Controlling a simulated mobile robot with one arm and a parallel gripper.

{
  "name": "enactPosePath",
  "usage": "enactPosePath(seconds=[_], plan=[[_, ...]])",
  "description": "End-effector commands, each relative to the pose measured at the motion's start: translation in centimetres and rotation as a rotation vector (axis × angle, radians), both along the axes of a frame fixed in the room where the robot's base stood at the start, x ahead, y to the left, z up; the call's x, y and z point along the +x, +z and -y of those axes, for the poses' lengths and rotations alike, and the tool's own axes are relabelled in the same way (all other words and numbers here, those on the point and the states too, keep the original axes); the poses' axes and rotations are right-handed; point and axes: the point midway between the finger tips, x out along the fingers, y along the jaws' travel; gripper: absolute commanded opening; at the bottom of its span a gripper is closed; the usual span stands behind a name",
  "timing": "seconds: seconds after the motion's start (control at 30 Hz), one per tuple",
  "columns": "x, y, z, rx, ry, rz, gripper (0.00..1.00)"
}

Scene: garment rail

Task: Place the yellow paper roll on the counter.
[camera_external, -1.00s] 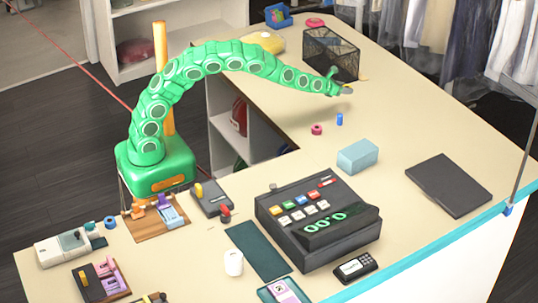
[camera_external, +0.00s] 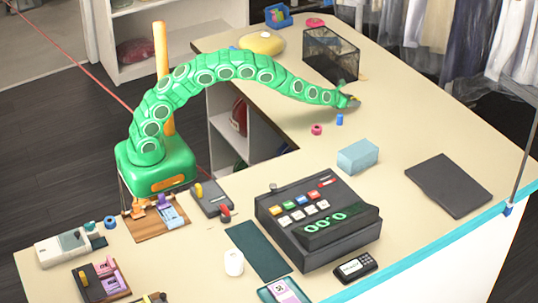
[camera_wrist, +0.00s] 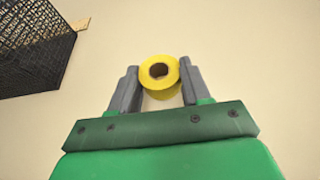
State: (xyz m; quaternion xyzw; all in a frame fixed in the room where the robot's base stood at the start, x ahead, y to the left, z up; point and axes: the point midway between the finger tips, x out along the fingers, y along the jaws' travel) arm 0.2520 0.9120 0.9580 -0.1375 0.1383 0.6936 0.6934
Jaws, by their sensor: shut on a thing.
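The yellow paper roll (camera_wrist: 160,75) is between the two grey fingers of my gripper (camera_wrist: 160,82) in the wrist view, with its round end and dark core hole facing the camera. My gripper is shut on it. In the external view my gripper (camera_external: 352,101) is low over the beige counter (camera_external: 400,130), just in front of the black mesh basket. The roll is mostly hidden there by the fingers. I cannot tell whether it touches the counter.
The black mesh basket (camera_external: 330,54) stands close behind my gripper. A small red roll (camera_external: 316,130) and a blue roll (camera_external: 340,119) stand nearby in front. A light blue box (camera_external: 357,156) is further forward. The counter to the right of my gripper is clear.

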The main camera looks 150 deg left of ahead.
Motion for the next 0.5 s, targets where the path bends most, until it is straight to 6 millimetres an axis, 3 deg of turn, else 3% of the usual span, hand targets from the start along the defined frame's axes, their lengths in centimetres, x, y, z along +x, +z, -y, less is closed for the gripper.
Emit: enactPosePath(seconds=[0.1,0.47,0.5], plan=[[-0.02,-0.88,-0.01,0.001,0.001,0.001,0.18],[0.0,-1.18,0.0,0.001,0.0,0.0,0.18],[0.02,-1.21,0.0,0.001,0.0,0.001,0.5]])
